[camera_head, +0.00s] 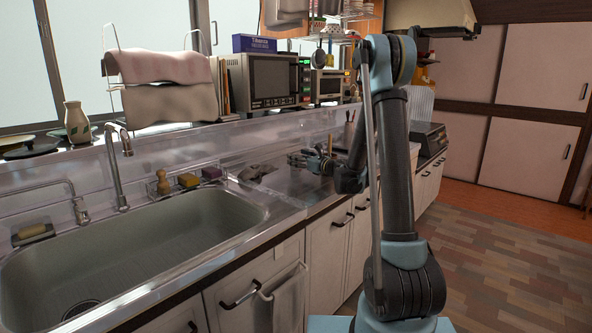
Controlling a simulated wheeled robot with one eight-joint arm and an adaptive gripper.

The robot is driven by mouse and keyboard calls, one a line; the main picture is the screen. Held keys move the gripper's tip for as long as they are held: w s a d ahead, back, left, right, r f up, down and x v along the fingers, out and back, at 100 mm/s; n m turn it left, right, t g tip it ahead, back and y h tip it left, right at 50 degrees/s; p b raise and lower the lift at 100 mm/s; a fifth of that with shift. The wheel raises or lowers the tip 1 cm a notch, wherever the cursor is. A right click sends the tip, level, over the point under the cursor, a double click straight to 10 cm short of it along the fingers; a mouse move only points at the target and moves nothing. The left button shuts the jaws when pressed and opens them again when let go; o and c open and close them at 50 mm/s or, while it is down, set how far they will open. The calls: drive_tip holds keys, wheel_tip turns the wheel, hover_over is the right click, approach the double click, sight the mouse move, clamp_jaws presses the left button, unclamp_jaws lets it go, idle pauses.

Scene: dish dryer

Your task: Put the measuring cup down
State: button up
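My gripper (296,159) is above the steel counter (290,188), to the right of the sink, with its fingers pointing left. It is small in the view, and I cannot tell whether the fingers are open or shut. I cannot make out a measuring cup for certain. A small grey and dark item (256,172) lies on the counter just left of my gripper, too unclear to name. Nothing is clearly seen between the fingers.
The sink (225,212) fills the front left, with a tall faucet (118,165) behind it. A brown bottle (163,182) and sponges (189,180) line its back edge. A microwave (268,80) stands on the ledge behind. Cabinets are below; floor is free at right.

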drive_tip(key=shift+x, duration=2.65)
drive_tip(key=shift+s+a+f, duration=0.1)
drive_tip(key=shift+s+f, duration=0.05)
drive_tip(key=shift+c, duration=0.2)
drive_tip(key=c, duration=1)
drive_tip(key=shift+c, duration=0.8)
